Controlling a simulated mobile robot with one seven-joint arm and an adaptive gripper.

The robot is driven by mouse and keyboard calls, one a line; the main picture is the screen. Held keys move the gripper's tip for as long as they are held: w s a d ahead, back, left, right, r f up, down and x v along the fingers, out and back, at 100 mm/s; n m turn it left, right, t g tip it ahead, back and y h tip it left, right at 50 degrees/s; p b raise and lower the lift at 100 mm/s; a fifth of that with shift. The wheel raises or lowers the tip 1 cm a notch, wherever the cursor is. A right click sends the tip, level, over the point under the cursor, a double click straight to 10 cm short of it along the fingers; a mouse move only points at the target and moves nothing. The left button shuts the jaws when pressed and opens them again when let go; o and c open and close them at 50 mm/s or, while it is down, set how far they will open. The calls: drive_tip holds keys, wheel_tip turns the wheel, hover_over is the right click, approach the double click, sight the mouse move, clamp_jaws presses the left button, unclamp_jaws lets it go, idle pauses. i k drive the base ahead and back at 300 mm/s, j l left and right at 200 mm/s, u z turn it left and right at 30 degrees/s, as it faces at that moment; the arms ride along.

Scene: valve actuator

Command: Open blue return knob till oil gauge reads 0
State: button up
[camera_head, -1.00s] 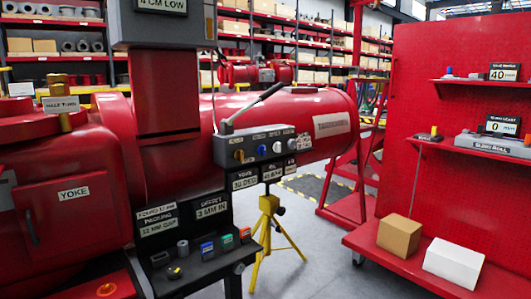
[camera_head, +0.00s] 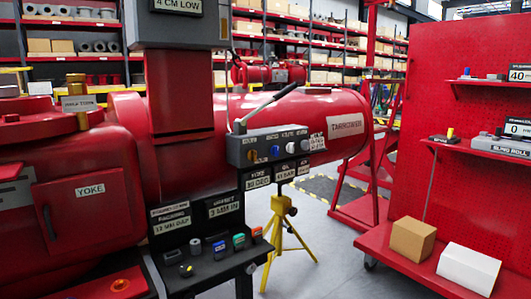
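The blue knob (camera_head: 275,151) sits on the front of a dark control box (camera_head: 240,154) on the side of the red actuator cylinder (camera_head: 320,105). An orange-brown knob (camera_head: 252,156) is to its left, and a white knob (camera_head: 290,148) and a grey knob (camera_head: 305,145) are to its right. A lever slants up from the box. Displays below the box read about 30 DEG (camera_head: 258,183) and a second value (camera_head: 285,174) too small to read surely. I cannot tell which is the oil gauge. My gripper is not in view.
A small tool shelf (camera_head: 215,268) with several coloured items juts out below the box. A yellow tripod (camera_head: 281,235) stands behind it. A red cart with a pegboard (camera_head: 470,100) holds a cardboard box (camera_head: 412,239) and a white box (camera_head: 468,268) at right. Grey floor lies between.

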sight(274, 150)
drive_tip(key=i+l, duration=0.1)
drive_tip(key=i, duration=0.35)
drive_tip(key=i+l, duration=0.1)
drive_tip(key=i, duration=0.35)
drive_tip(key=i+l+u, duration=0.1)
drive_tip(key=i, duration=0.35)
